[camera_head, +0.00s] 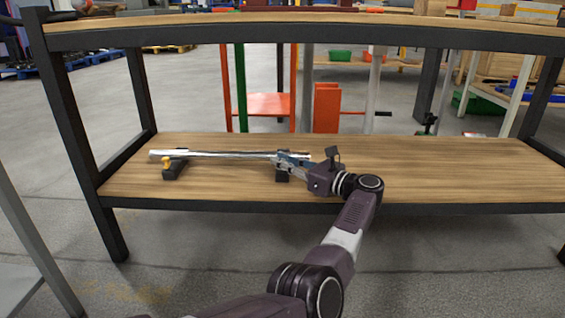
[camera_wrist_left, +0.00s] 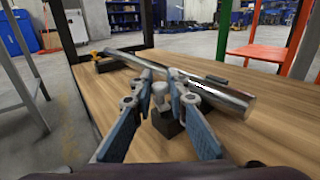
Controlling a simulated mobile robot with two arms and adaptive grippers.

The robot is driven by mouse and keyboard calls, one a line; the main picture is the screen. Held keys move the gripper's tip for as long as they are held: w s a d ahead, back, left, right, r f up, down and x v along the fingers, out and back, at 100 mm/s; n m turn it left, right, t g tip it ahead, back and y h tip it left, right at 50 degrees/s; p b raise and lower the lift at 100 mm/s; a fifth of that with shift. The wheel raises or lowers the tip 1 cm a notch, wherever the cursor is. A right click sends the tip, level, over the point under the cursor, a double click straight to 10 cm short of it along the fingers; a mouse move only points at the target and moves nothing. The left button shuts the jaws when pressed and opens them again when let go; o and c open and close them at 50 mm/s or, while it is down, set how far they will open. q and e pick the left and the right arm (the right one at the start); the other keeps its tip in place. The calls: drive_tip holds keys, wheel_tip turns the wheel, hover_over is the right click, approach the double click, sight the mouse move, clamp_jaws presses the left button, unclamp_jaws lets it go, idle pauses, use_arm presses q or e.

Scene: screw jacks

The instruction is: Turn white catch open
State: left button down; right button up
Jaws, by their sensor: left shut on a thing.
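A shiny metal tube (camera_head: 215,154) lies across two black holders on the lower wooden shelf. It also shows in the left wrist view (camera_wrist_left: 210,82), running from upper left to right. The left holder (camera_head: 176,169) has a yellow catch (camera_head: 166,161). The right holder (camera_head: 282,177) shows in the wrist view (camera_wrist_left: 168,124) with a small white catch (camera_wrist_left: 159,93) on it, hidden in the head view. My left gripper (camera_head: 288,161) is at this holder. Its blue fingers (camera_wrist_left: 160,86) are shut on the white catch, one on each side. My right gripper is out of view.
The shelf board (camera_head: 430,170) is clear to the right of my arm. The upper shelf (camera_head: 300,32) is overhead, with dark posts (camera_head: 75,140) at the ends. An orange frame (camera_head: 265,105) stands behind the shelf.

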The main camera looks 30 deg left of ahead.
use_arm(q)
drive_tip(key=c, duration=1.9)
unclamp_jaws()
drive_tip(key=d, duration=0.4)
drive_tip(key=s+d, duration=0.1)
drive_tip(key=d, duration=0.7)
drive_tip(key=shift+s, duration=0.15)
drive_tip(key=shift+a, duration=0.1)
